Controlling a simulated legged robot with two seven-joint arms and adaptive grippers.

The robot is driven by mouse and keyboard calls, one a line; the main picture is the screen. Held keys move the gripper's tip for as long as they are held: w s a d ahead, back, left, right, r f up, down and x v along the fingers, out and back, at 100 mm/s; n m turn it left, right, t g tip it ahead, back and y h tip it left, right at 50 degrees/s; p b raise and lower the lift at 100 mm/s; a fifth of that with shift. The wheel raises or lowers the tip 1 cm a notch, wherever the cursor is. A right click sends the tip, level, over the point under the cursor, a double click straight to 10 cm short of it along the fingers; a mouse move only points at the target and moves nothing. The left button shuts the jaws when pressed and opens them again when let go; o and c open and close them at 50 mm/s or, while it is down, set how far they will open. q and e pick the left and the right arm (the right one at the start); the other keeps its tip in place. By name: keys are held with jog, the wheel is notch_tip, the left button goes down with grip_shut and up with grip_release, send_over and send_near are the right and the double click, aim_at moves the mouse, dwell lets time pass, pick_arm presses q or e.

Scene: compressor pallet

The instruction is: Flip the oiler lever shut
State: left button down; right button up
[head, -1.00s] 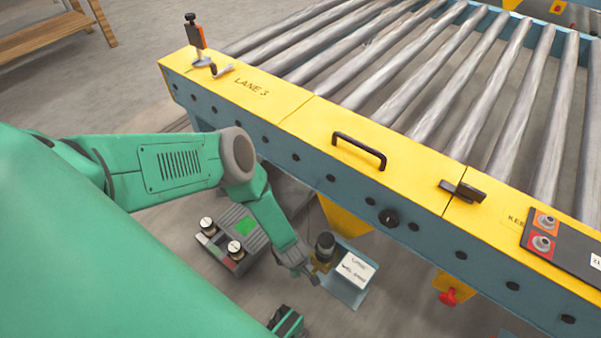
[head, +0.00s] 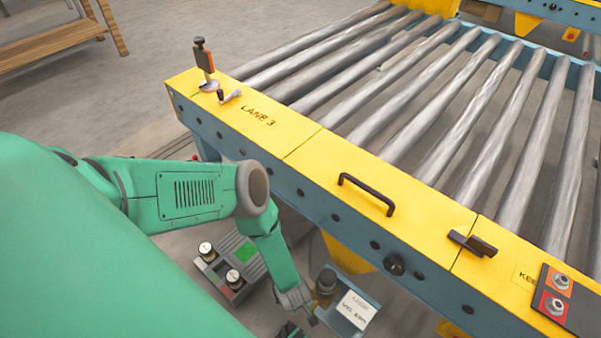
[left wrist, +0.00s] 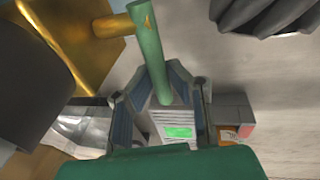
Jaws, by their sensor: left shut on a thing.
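The oiler shows in the head view as a dark cup (head: 326,281) on a small blue bracket below the conveyor's yellow rail. In the left wrist view its green lever (left wrist: 149,50) extends from a brass body (left wrist: 70,35), with a large dark rounded part (left wrist: 28,85) at the left. My left gripper (left wrist: 163,100) has its fingers on both sides of the lever's free end and is shut on it. In the head view my left gripper (head: 302,305) is low beside the oiler, its fingertips small and partly unclear. My right gripper is not in view.
A white label plate (head: 357,309) sits on the bracket right of the oiler. A grey case with a green panel (head: 246,250) and two gauges lies left of my forearm. The conveyor's blue side (head: 330,215) and yellow rail (head: 330,160), with a black handle (head: 367,193), stand above.

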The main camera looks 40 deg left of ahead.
pick_arm(q)
jog(key=shift+a, duration=0.15)
jog(key=shift+d+r, duration=0.1)
jog(key=shift+d, duration=0.1)
jog(key=c, duration=1.5)
grip_release()
jog(key=shift+d+r, duration=0.1)
jog(key=v, duration=1.1)
jog(key=shift+s+r, duration=0.15)
jog(key=shift+r, duration=0.2)
jog(key=shift+d, duration=0.1)
